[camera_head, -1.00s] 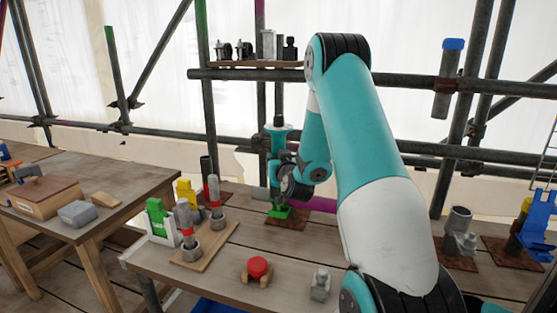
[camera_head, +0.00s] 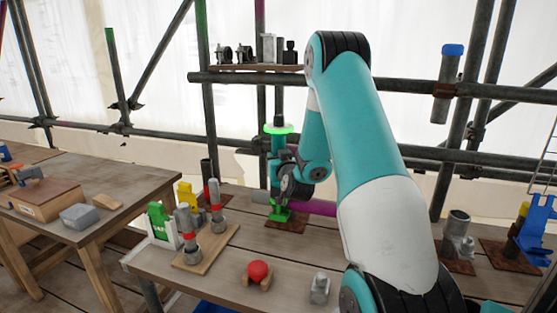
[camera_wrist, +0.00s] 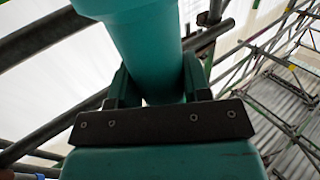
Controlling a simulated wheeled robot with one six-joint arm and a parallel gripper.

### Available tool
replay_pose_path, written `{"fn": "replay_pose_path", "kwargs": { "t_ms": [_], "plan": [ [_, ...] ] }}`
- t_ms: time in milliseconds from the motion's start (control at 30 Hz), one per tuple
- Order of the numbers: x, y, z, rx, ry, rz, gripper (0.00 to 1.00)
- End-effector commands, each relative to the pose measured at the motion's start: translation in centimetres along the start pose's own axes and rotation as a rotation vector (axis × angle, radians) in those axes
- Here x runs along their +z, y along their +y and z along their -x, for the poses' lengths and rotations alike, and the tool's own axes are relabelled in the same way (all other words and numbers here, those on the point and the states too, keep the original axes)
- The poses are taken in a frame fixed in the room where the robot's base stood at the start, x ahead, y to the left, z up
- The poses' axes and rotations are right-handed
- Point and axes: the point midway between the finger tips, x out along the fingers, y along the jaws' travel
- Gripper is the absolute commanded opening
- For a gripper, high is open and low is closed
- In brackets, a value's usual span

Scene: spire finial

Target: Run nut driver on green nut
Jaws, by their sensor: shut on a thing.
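The nut driver is an upright teal tool (camera_head: 278,145) at the back of the near bench, with a bright green ring (camera_head: 278,129) around its top. My gripper (camera_wrist: 157,88) is shut on its teal body (camera_wrist: 145,45), with a jaw on either side in the wrist view. In the head view my gripper (camera_head: 286,178) is partly hidden by my own arm. A green piece, apparently the green nut (camera_head: 281,215), shows below the tool on a rusty plate (camera_head: 290,226). I cannot tell whether the driver is seated on it.
A magenta bar (camera_head: 314,207) lies across beside the tool. A red knob (camera_head: 258,270) is in front. Scaffold pipes (camera_head: 400,85) and a shelf (camera_head: 255,68) are behind.

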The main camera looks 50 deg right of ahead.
Motion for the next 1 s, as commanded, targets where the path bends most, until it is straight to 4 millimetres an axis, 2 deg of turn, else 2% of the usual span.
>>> {"fn": "replay_pose_path", "kwargs": {
  "t_ms": [33, 600, 1000],
  "plan": [
    [-1.1, 0.0, -0.1, 0.0, 0.007, -0.001, 0.09],
    [-5.6, 0.0, -0.1, 0.0, 0.013, -0.002, 0.09],
    [-5.8, -0.1, -0.1, 0.0, 0.014, -0.001, 0.09]
  ]
}}
